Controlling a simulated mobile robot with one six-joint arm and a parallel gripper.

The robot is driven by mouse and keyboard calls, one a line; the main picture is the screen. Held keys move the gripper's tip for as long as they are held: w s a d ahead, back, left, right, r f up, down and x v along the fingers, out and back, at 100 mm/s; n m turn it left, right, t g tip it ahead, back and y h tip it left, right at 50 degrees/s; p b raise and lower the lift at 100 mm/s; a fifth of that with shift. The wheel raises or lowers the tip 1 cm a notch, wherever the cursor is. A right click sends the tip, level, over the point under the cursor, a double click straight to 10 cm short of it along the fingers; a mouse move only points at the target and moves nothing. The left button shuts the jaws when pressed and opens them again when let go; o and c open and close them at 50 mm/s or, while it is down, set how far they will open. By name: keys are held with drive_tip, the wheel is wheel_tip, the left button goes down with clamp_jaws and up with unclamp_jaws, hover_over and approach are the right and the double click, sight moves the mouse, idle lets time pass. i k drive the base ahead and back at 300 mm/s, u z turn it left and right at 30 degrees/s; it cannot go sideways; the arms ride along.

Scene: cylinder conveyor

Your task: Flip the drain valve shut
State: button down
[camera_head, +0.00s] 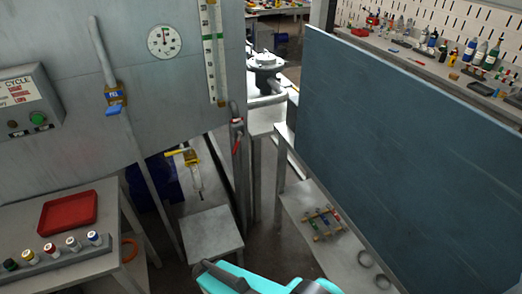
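Several valves show in the head view, and no readable label marks one as the drain valve. Low under the grey tank, a brass valve with a yellow lever (179,152) sits above a short pale pipe; its lever points left, across the pipe. A red-handled valve (237,138) sits on a pipe at the tank's right edge, its handle hanging down. A blue-handled valve (115,101) is on a pipe on the tank's front. Part of my cyan arm shows at the bottom, apart from all the valves. My gripper's fingers are not visible.
A grey stand (212,235) is below the yellow-lever valve. At left are a control box (28,103) and a bench with a red tray (68,212) and several capped bottles. A large blue-grey panel (410,150) and a low shelf (305,203) bound the right side.

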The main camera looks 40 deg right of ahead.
sight(240, 135)
drive_tip(key=z, duration=0.55)
drive_tip(key=k, duration=0.95)
drive_tip(key=u, duration=0.7)
drive_tip(key=i, duration=1)
drive_tip(key=z, duration=0.1)
